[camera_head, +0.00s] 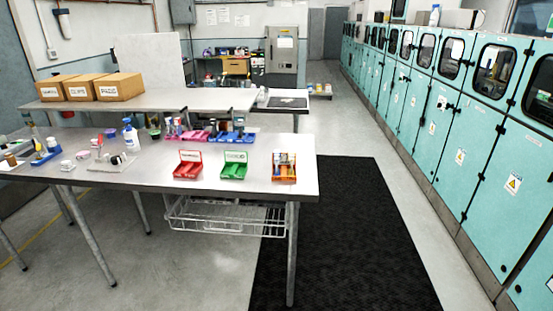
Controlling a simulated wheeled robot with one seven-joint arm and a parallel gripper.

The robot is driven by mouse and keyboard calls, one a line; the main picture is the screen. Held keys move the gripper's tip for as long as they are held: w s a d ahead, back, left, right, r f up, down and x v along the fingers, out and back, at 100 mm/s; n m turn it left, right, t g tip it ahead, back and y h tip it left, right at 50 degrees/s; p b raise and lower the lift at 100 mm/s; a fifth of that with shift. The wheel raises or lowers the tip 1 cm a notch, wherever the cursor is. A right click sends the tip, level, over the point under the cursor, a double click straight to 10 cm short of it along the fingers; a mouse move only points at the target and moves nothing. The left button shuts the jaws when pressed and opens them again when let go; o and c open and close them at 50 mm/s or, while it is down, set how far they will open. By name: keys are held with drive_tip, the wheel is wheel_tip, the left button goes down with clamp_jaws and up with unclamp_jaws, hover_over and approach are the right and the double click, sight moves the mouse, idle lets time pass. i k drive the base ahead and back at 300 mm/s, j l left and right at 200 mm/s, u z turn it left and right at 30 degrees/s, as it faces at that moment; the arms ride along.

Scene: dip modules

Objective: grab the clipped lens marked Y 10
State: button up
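No lens marked Y 10 can be made out; the small items are too small to read. A grey table (255,172) holds a red holder (187,166), a green holder (234,167) and an orange holder (284,169) near its right front edge. Behind them, a pink tray (195,135) and a blue tray (233,137) hold small items. Several small round pieces lie at the table's left, near a blue holder (46,155). My gripper is not in view.
Three cardboard boxes (119,88) stand on a second table (195,99) behind. A wire basket (226,220) hangs under the front table. A black mat (345,240) covers clear floor to the right. Teal cabinets (437,125) line the right side.

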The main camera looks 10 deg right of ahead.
sight(291, 152)
drive_tip(key=i+l+u, duration=1)
drive_tip(key=u, duration=0.15)
drive_tip(key=i+l+u, duration=0.25)
drive_tip(key=l, duration=0.25)
drive_tip(key=l+u, duration=0.3)
drive_tip(key=i+l+u, duration=0.1)
drive_tip(key=l+u, duration=0.15)
drive_tip(key=l, duration=0.3)
